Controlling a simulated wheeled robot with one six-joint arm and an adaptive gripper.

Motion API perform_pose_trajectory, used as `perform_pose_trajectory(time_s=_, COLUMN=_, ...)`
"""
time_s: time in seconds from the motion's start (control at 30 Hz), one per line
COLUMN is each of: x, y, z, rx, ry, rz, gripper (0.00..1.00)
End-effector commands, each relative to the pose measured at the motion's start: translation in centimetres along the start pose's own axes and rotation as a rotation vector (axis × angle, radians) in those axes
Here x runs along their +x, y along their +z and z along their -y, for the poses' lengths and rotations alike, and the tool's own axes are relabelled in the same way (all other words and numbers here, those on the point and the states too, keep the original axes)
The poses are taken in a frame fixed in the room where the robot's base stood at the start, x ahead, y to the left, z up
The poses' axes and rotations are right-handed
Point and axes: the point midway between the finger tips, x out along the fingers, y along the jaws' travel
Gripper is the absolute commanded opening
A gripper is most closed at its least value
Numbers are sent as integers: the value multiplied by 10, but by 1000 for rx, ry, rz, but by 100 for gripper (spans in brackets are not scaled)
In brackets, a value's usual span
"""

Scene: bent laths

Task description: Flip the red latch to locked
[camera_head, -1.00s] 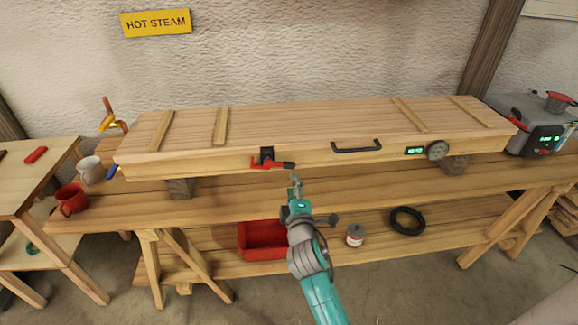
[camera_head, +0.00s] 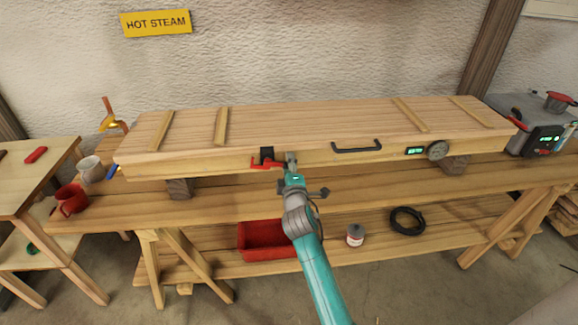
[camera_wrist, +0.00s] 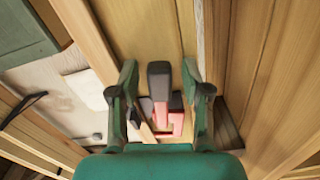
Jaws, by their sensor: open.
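The red latch (camera_head: 259,165) is on the front of the long wooden box (camera_head: 200,163), left of its middle, beside a black catch (camera_head: 267,152). My gripper (camera_head: 291,157) is at the box front, at the right end of the latch, and covers that end in the head view. In the wrist view my gripper (camera_wrist: 160,70) is open. The black catch (camera_wrist: 158,80) and the red latch (camera_wrist: 177,122) show between its two fingers. Whether a finger touches the latch, I cannot tell. The box lid (camera_head: 300,122) looks closed.
A black handle (camera_head: 357,147), a small green display (camera_head: 415,151) and a round gauge (camera_head: 437,150) are on the box front to the right. A red bin (camera_head: 262,240), a can (camera_head: 355,235) and a black coil (camera_head: 407,220) sit on the lower shelf.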

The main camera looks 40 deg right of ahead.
Motion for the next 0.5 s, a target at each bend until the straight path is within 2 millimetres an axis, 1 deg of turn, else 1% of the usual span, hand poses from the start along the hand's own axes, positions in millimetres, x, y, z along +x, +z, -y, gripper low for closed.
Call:
perform_pose_trajectory(time_s=0.03, x=0, y=0, z=0, rx=0, ry=0, rz=0, gripper=48)
perform_pose_trajectory(time_s=0.07, x=0, y=0, z=0, rx=0, ry=0, rz=0, gripper=43)
perform_pose_trajectory(time_s=0.1, x=0, y=0, z=0, rx=0, ry=0, rz=0, gripper=33)
perform_pose_trajectory(time_s=0.17, x=0, y=0, z=0, rx=0, ry=0, rz=0, gripper=18)
perform_pose_trajectory(time_s=0.2, x=0, y=0, z=0, rx=0, ry=0, rz=0, gripper=8)
perform_pose_trajectory(time_s=0.23, x=0, y=0, z=0, rx=0, ry=0, rz=0, gripper=0)
perform_pose_trajectory(time_s=0.5, x=0, y=0, z=0, rx=2, ry=-1, rz=0, gripper=0)
